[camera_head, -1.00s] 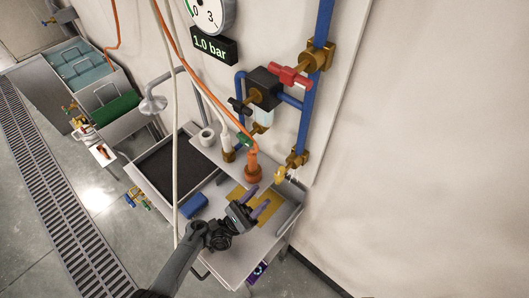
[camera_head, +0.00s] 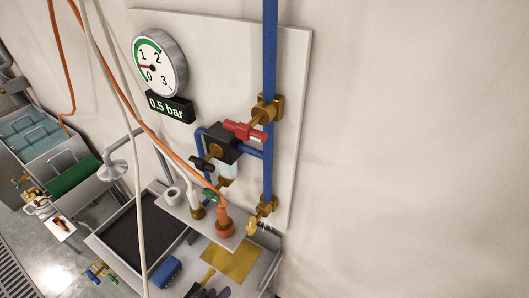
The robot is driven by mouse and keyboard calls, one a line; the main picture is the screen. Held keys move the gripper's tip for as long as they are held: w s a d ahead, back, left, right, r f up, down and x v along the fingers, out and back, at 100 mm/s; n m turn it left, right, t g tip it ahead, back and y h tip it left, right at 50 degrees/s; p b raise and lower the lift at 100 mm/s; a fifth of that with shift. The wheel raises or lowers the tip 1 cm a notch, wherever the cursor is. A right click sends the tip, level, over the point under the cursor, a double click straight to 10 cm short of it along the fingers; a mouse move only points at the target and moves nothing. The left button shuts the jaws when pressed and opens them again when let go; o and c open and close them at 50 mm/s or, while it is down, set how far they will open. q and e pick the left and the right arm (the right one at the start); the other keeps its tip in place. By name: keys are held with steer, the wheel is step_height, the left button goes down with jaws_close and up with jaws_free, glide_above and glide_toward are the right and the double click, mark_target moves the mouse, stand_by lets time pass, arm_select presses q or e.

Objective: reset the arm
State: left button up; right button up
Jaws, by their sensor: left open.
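My right gripper is out of view.
A bench with a dark tray (camera_head: 138,236), a blue block (camera_head: 165,271) and a yellow mat (camera_head: 231,262) stands against the wall. Above it are blue pipes (camera_head: 270,60), a red-handled valve (camera_head: 245,131) and a round gauge (camera_head: 160,62); its display (camera_head: 170,106) reads 0.5 bar. Hoses hang at left.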

arm_select(q)
steer(key=s+a+r+m+g+y, duration=0.2)
steer(key=s+a+r, duration=0.2)
steer(key=s, duration=0.4)
steer(key=s+a+r+m+g+y, duration=0.1)
steer(key=s+a+r+g+y, duration=0.2)
steer(key=s, duration=0.4)
step_height(320, 180, up, 17)
steer(key=p, duration=1.6)
steer(key=shift+s+a+m+h+p, duration=0.3)
steer(key=shift+s+a+h+p, duration=0.05)
steer(key=shift+s+h+p, duration=0.1)
